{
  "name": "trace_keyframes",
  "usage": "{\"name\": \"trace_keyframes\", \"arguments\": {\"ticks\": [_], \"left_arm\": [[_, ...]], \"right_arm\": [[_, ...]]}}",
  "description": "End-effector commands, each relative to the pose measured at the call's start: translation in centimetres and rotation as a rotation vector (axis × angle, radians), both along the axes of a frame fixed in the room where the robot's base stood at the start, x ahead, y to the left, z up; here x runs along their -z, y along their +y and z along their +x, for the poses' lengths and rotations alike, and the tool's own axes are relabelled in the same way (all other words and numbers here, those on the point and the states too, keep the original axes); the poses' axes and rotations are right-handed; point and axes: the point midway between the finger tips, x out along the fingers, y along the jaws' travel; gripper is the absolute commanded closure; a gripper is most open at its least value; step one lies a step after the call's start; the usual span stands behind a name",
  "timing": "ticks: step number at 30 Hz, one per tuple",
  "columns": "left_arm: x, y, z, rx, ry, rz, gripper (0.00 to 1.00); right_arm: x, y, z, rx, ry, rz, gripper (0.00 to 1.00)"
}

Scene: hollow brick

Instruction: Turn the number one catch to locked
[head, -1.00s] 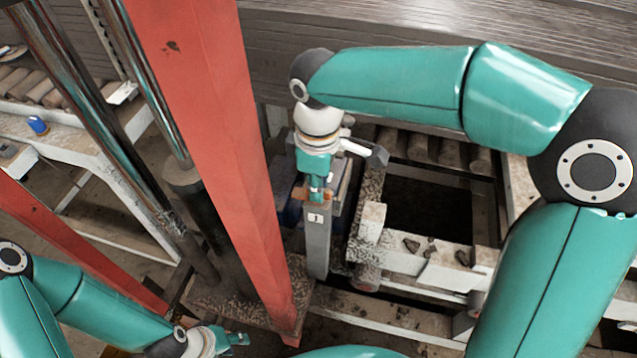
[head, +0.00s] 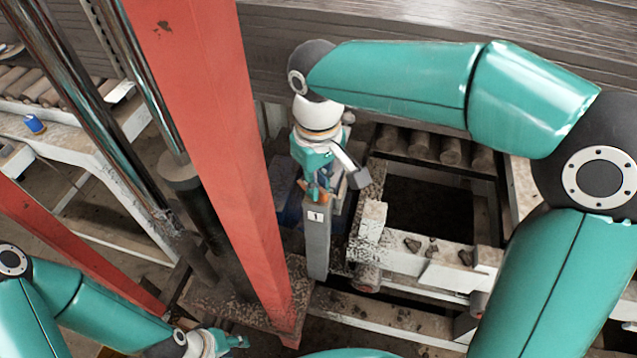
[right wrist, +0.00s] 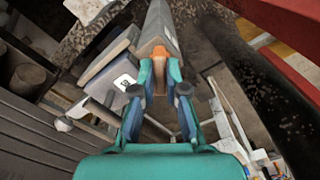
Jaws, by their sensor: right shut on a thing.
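The number one catch is an orange handle (right wrist: 160,53) on top of a grey post (head: 317,245) with a white label "1" (head: 316,217). My right gripper (head: 318,190) is over the top of this post. In the right wrist view, the fingers of my right gripper (right wrist: 160,72) are closed around the orange handle, one on each side. In the head view the gripper and wrist hide most of the handle. My left gripper (head: 238,341) is low in the head view, apart from the post, and too small there to tell open from shut.
A red upright beam (head: 215,150) stands just left of the post. A roller frame (head: 430,262) with rubble on its edge lies to the right. In the right wrist view, a second label (right wrist: 125,82) shows beside the post, its number unclear.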

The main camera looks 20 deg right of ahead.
Motion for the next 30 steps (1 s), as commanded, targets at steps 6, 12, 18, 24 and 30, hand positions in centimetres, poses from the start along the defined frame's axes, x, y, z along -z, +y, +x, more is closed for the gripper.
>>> {"name": "trace_keyframes", "arguments": {"ticks": [6,12,18,24,30], "left_arm": [[0.5,0.0,0.0,0.0,0.0,0.0,0.6],[0.9,0.0,0.0,0.0,0.0,0.0,0.6],[1.3,0.0,0.0,0.0,0.0,0.0,0.6],[1.6,0.0,0.0,0.0,0.0,0.0,0.6],[1.8,0.0,0.0,0.0,0.0,0.0,0.6]], "right_arm": [[-0.1,0.0,0.1,0.205,-0.006,0.001,1.0],[-0.1,0.0,0.1,0.395,-0.006,0.001,1.0],[-0.1,0.0,0.1,0.582,-0.007,0.002,1.0],[-0.1,0.0,0.2,0.749,-0.007,0.004,1.0],[-0.1,0.0,0.1,0.869,-0.007,0.003,1.0]]}}
